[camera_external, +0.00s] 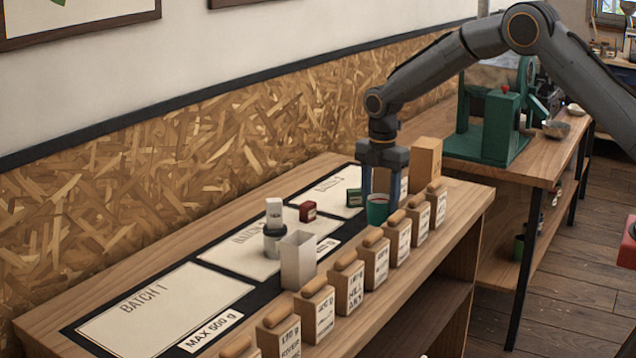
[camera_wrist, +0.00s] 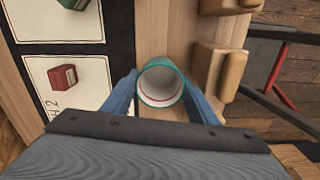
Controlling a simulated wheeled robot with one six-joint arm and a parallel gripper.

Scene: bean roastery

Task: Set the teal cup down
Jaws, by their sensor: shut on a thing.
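The teal cup (camera_external: 377,211) is between the fingers of my gripper (camera_external: 380,196), over the right end of the table, close to the row of wooden blocks. In the wrist view the cup (camera_wrist: 160,70) shows its teal rim and pale inside with a red line. It looks empty and about upright. The blue fingers of my gripper (camera_wrist: 160,97) are shut on it from both sides. Wood shows around the cup, between the batch mat and the blocks. I cannot tell whether its base touches the table.
The batch mat (camera_external: 156,306) holds a red block (camera_external: 307,211) and a green block (camera_external: 354,198). A row of labelled wooden blocks (camera_external: 349,288) lines the front edge, close to the cup. A pale open box (camera_external: 298,262) and a dark canister (camera_external: 273,243) stand further left.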

